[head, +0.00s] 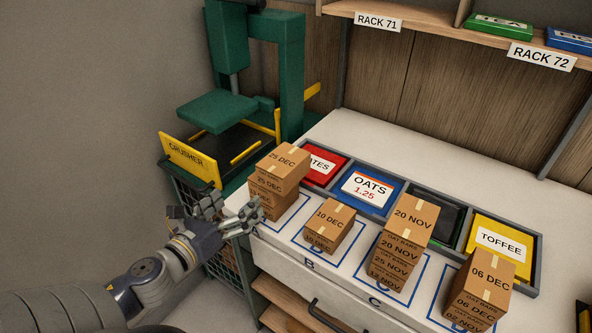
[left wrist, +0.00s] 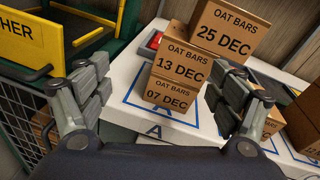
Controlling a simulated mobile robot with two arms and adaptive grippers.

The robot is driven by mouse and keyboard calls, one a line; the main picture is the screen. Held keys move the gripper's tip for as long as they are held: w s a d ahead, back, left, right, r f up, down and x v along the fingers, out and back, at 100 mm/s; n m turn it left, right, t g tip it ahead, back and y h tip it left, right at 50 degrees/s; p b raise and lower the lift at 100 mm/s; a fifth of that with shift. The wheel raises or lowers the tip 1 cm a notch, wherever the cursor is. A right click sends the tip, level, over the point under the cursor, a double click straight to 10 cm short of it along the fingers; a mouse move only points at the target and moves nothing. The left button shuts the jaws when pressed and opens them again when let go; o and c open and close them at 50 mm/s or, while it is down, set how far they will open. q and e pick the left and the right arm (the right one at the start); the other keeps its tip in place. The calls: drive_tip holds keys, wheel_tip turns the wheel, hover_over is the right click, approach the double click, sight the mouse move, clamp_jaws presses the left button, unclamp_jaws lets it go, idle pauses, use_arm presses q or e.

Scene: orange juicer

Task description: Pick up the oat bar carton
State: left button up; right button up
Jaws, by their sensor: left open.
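Brown oat bar cartons stand in stacks on the white counter. The stack in square A has a 25 DEC carton (head: 284,160) on top; in the left wrist view this carton (left wrist: 229,30) sits above a 13 DEC carton (left wrist: 181,66) and a 07 DEC carton (left wrist: 170,93). Stack B has a 10 DEC carton (head: 331,218), stack C a 20 NOV carton (head: 409,218) and stack D a 06 DEC carton (head: 487,280) on top. My left gripper (head: 236,208) is open and empty, in front of stack A, its fingers either side of the stack in the left wrist view.
A green crusher (head: 215,112) with a yellow sign (head: 188,161) stands left of the counter. A grey-framed tray with DATES, OATS (head: 367,189) and TOFFEE (head: 497,240) compartments lies behind the stacks. A shelf with RACK labels (head: 541,57) hangs above.

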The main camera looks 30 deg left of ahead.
sight(269, 175)
use_arm(q)
drive_tip(key=d+r+m, duration=0.1)
drive_tip(key=d+r, duration=0.1)
drive_tip(key=d+r+m+t+h, duration=0.1)
drive_tip(key=r, duration=0.1)
drive_tip(key=d+r+m, duration=0.2)
drive_tip(key=r, duration=0.1)
drive_tip(key=shift+w+d+h, duration=0.1)
drive_tip(key=shift+d+h, duration=0.2)
drive_tip(key=shift+h, duration=0.1)
drive_tip(key=shift+w+d+r, duration=0.1)
drive_tip(key=shift+w+r, duration=0.1)
drive_tip(key=w+p, duration=0.1)
drive_tip(key=w, duration=0.3)
drive_tip(key=shift+w+f, duration=0.1)
drive_tip(key=shift+w, duration=0.95)
drive_tip(key=w+p, duration=0.1)
drive_tip(key=w, duration=0.2)
drive_tip(key=shift+d, duration=0.15)
drive_tip(key=shift+w+f+p, duration=0.15)
drive_tip(key=shift+w+p, duration=0.15)
drive_tip(key=shift+w, duration=0.25)
use_arm(e)
drive_tip(key=shift+w+d+r, duration=0.1)
drive_tip(key=shift+d+r, duration=0.05)
drive_tip(key=shift+r, duration=0.45)
drive_tip(key=shift+w+d+r, duration=0.1)
drive_tip(key=shift+d+r, duration=0.05)
drive_tip(key=shift+r, duration=0.4)
